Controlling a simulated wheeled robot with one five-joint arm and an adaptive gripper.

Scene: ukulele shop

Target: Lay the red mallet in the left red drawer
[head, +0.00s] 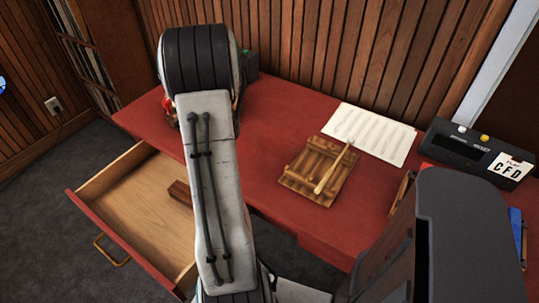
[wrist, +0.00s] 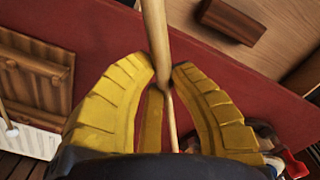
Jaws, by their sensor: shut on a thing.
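My gripper (wrist: 166,75) is shut on a pale wooden stick (wrist: 153,25) in the wrist view. The stick runs past the top edge of that view, and no red head shows on it, so I cannot tell how it ends. In the head view my arm hides the gripper. The left red drawer (head: 85,208) is pulled open, with a pale wooden floor and a brown block (head: 181,192) inside. The drawer floor (wrist: 266,62) and block (wrist: 232,20) also show at the upper right of the wrist view. My gripper is over the red desk, beside the drawer.
A slatted wooden rack (head: 295,185) with a pale-headed mallet (head: 327,175) lies on the desk (head: 262,130). Behind it are a paper sheet (head: 372,132) and a dark device (head: 477,152). A small red thing (head: 169,106) is partly hidden by my arm. The drawer's front-left floor is clear.

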